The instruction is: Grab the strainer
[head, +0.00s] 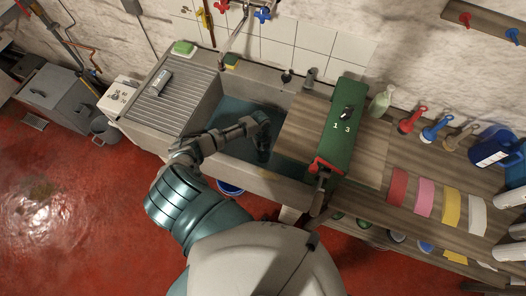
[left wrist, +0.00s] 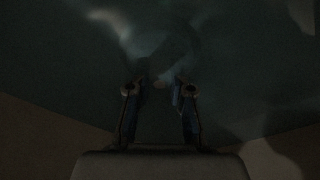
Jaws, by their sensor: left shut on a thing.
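My left gripper (head: 262,146) reaches down into the water-filled sink (head: 212,104), near the cutting-board side. In the dark left wrist view, the two fingers (left wrist: 155,88) stand some way apart, with a small pale spot between and just beyond their tips. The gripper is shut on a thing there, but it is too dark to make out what. I cannot pick out a strainer clearly in either view; one under the water or behind the gripper would be hidden. My right gripper is not in view.
A wooden board and green box (head: 345,125) border the sink on the right. The ribbed drainboard (head: 180,92) is on its left, with a tap (head: 233,38) behind. Coloured cloths (head: 426,196) lie on the wooden counter. Red floor is open at left.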

